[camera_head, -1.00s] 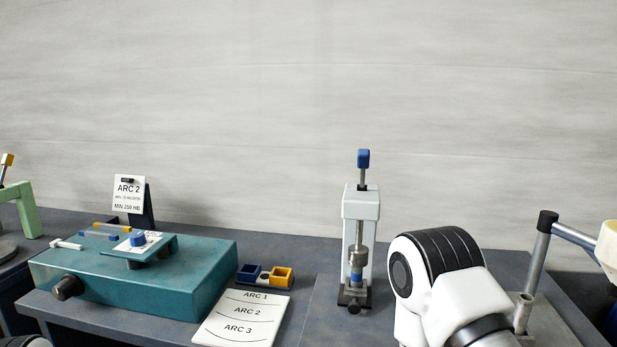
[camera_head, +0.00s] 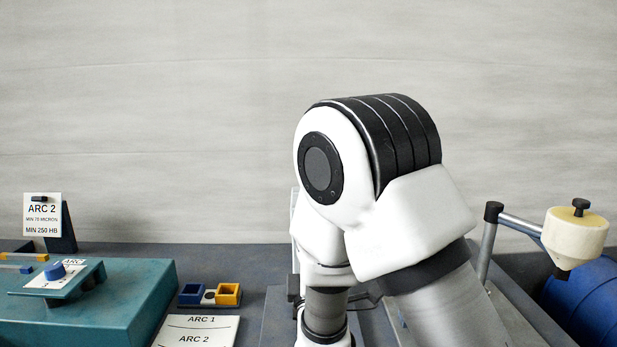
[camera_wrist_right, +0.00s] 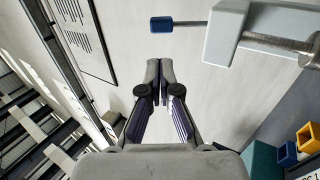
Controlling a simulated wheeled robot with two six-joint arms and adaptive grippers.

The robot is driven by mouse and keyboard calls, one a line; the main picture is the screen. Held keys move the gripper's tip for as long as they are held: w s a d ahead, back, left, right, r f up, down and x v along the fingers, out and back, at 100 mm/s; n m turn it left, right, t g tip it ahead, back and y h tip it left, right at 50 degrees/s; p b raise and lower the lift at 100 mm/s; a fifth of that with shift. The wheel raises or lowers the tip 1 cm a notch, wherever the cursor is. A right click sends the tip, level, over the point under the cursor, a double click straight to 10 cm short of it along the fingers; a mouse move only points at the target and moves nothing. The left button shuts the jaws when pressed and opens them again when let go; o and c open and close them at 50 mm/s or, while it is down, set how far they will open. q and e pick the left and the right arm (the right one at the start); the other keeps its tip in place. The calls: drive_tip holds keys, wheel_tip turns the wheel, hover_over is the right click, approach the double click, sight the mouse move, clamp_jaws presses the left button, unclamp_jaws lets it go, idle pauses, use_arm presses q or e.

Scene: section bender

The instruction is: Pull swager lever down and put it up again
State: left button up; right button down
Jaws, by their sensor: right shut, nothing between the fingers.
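The swager is a white upright block (camera_wrist_right: 226,36) with a metal spindle, at the top right of the right wrist view. Its lever, a thin rod with a blue knob (camera_wrist_right: 161,25), sticks straight out from the block's end, in line with it. My right gripper (camera_wrist_right: 160,64) is shut and empty; its fingertips show just below the blue knob in that view, and I cannot tell their depth from it. In the head view my right arm hides the lever, the gripper and nearly all of the swager. My left gripper is out of view.
A teal box (camera_head: 110,310) with a blue knob stands on the bench at left, beside blue and yellow cups (camera_head: 209,295) and an ARC card (camera_head: 195,331). At right are a bent metal post (camera_head: 489,240), a cream funnel (camera_head: 575,238) and a blue drum (camera_head: 588,300).

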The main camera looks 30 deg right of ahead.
drive_tip(key=p+x, duration=0.5)
drive_tip(key=x, duration=0.9)
drive_tip(key=shift+w+a, duration=0.1)
drive_tip(key=shift+w, duration=0.05)
